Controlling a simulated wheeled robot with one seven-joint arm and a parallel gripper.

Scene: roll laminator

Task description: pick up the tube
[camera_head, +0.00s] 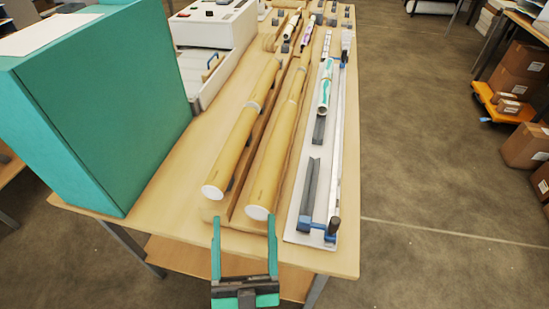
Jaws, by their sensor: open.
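Two long tan cardboard tubes with white end caps lie side by side on the table. The left tube (243,127) and the right tube (277,160) both rest in a wooden rack (225,209) and point away from me. A shorter white and green tube (325,88) lies further back on a grey support to the right. I cannot tell which one the task means. My gripper (243,220) is open and empty at the table's front edge, its green fingers pointing away from me. Its fingertips appear in front of the near tube ends, and no contact is visible.
A large teal box (115,130) stands at the left of the table (180,215). A white machine (213,25) stands behind it. A white trimmer board (300,228) with a rail and blue clamp lies right of the tubes. Cartons (525,145) stand on the floor at right.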

